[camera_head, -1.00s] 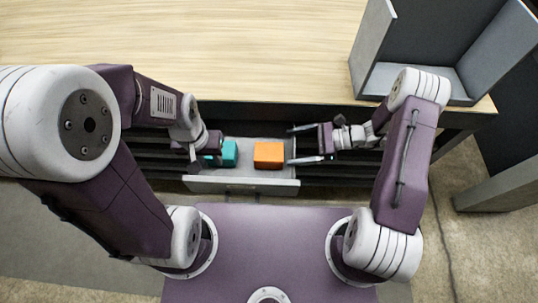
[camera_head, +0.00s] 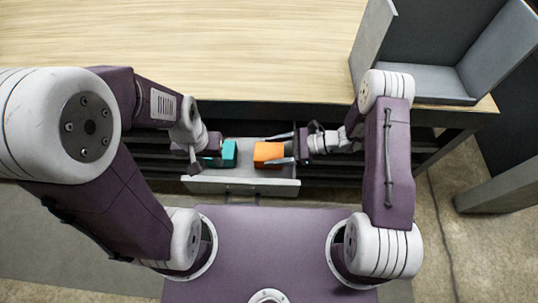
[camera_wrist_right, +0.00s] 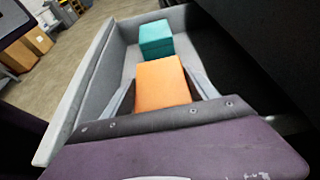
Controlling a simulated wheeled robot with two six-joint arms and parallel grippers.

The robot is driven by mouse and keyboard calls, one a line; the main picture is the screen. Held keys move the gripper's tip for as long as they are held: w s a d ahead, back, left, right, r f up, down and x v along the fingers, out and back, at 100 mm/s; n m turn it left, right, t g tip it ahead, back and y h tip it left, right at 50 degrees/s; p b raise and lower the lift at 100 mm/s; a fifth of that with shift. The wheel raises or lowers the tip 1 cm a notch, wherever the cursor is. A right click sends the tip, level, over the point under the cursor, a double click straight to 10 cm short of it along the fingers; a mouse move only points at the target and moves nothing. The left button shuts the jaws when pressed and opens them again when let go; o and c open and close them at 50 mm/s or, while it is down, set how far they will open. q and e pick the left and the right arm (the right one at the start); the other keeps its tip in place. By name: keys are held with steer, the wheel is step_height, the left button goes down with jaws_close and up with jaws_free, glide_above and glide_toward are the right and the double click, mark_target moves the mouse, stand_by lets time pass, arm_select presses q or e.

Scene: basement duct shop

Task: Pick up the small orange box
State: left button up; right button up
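The small orange box (camera_head: 266,152) lies in the open grey drawer, toward its right side. In the right wrist view the orange box (camera_wrist_right: 161,83) sits between the two fingers of my right gripper (camera_wrist_right: 163,85), with a finger close along each side. In the head view my right gripper (camera_head: 275,151) reaches in from the right and its fingers look closed onto the box's sides. The box looks slightly turned. My left gripper (camera_head: 202,160) is beside the teal box at the drawer's left; its fingers are partly hidden.
A teal box (camera_head: 230,152) is in the drawer (camera_head: 240,187), left of the orange box; it also shows in the wrist view (camera_wrist_right: 156,38). The drawer walls are close around both. The wooden bench top (camera_head: 250,50) is above and behind; a grey open metal piece (camera_head: 440,80) stands on its right.

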steer(key=c, duration=0.8)
step_height(320, 180, up, 10)
steer(key=p, duration=0.2)
step_height(320, 180, up, 7)
steer(key=p, duration=0.6)
glide_above(273, 151)
steer(key=d+r+m+t+h+p, duration=0.2)
steer(key=d+m+t+p, duration=0.4)
steer(key=d, duration=1.3)
steer(key=shift+s+r+m+t+h, duration=0.25)
steer(key=shift+r+m+t, duration=0.35)
steer(key=shift+r+t, duration=0.3)
